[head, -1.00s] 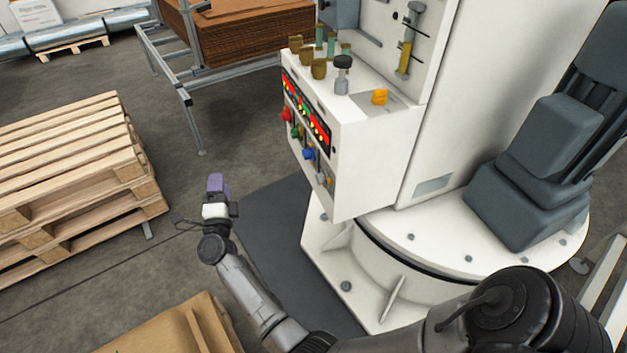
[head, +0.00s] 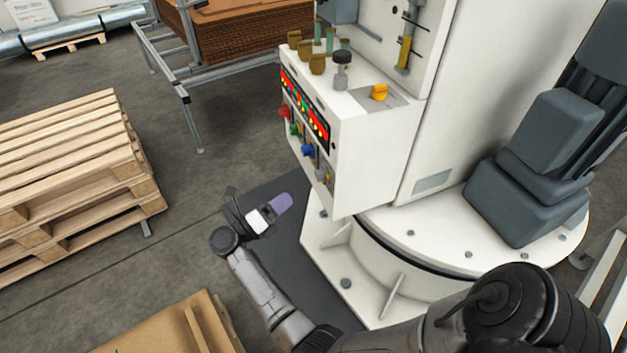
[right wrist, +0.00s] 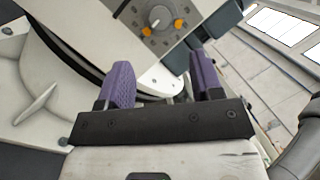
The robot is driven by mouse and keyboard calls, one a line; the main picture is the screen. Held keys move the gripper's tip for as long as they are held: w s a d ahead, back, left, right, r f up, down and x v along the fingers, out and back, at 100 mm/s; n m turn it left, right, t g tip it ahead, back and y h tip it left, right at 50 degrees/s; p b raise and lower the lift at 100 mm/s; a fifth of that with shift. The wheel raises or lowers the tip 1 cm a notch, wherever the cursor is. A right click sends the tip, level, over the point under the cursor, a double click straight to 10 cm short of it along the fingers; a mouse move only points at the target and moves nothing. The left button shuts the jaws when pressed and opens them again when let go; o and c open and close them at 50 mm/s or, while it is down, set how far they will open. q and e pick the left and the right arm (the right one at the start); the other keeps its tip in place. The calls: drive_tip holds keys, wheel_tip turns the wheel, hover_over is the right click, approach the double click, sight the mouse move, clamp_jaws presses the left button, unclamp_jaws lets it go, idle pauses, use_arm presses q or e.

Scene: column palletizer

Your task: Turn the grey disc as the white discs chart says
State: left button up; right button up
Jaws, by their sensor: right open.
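My right gripper (head: 281,203) is below and in front of the white control box. In the right wrist view its two purple fingers (right wrist: 162,80) stand apart with nothing between them. In the head view a small grey and orange fitting (head: 326,174) low on the box front looks like the same disc. The gripper is apart from it. I cannot make out a white discs chart. My left gripper is not in view.
The white control box (head: 372,150) carries red, green and blue knobs (head: 307,150) and lit displays. Brass cylinders and a black-topped knob (head: 342,70) stand on top. A round white base (head: 420,245) is at right, stacked pallets (head: 70,170) at left, a cardboard box (head: 165,330) below.

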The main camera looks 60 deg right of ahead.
sight(317, 177)
drive_tip(key=b+x, duration=0.1)
drive_tip(key=x, duration=0.7)
drive_tip(key=shift+s+d+b, duration=0.1)
drive_tip(key=shift+d+b, duration=0.15)
drive_tip(key=shift+b, duration=0.1)
drive_tip(key=shift+x, duration=0.85)
drive_tip(key=shift+r, duration=0.1)
